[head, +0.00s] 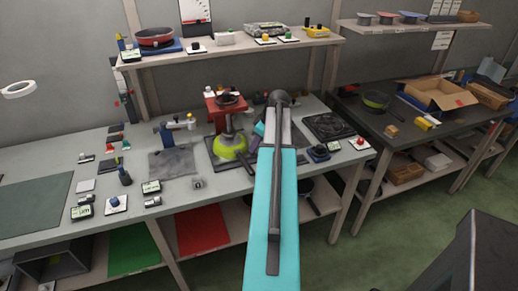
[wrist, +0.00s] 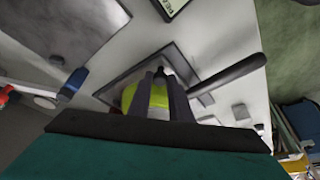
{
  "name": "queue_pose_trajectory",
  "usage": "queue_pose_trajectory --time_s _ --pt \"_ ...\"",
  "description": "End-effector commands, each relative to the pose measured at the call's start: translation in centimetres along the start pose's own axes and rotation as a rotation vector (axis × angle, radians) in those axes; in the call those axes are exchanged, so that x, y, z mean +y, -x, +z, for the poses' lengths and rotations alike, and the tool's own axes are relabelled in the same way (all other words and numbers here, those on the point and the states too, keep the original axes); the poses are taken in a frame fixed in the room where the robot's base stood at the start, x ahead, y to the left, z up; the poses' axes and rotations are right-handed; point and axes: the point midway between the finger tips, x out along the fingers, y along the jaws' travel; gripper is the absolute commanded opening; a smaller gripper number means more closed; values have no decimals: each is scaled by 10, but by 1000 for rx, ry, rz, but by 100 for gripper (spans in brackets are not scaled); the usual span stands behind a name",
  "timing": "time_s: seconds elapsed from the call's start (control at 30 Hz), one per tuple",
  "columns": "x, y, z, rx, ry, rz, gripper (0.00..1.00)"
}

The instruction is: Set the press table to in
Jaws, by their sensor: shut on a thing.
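The press (head: 228,104) with its red top stands on the long grey bench. A yellow-green pan (head: 229,148) sits low at the press, on a dark-edged plate that looks like the press table (head: 212,158). In the wrist view the pan (wrist: 129,97) shows behind my fingers, with its dark handle (wrist: 232,75) reaching right. My gripper (wrist: 162,76) is shut on a small dark part at the plate, seemingly the press table's handle; the fingers hide most of it. How far in the table stands, I cannot tell.
A blue tool (head: 167,134) and a grey mat (head: 173,163) lie left of the press. A black ribbed plate (head: 328,126) lies right of my arm. A shelf (head: 230,46) with a red pan runs above. A green mat (head: 35,205) covers the bench's left end.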

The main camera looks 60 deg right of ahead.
Motion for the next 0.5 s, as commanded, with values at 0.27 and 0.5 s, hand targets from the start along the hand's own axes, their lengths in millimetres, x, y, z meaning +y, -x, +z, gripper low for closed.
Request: queue_pose_trajectory --time_s 0.27,0.5 --pt "3 -2 -5 6 2 4 0" --pt "4 -1 -5 7 2 5 30"
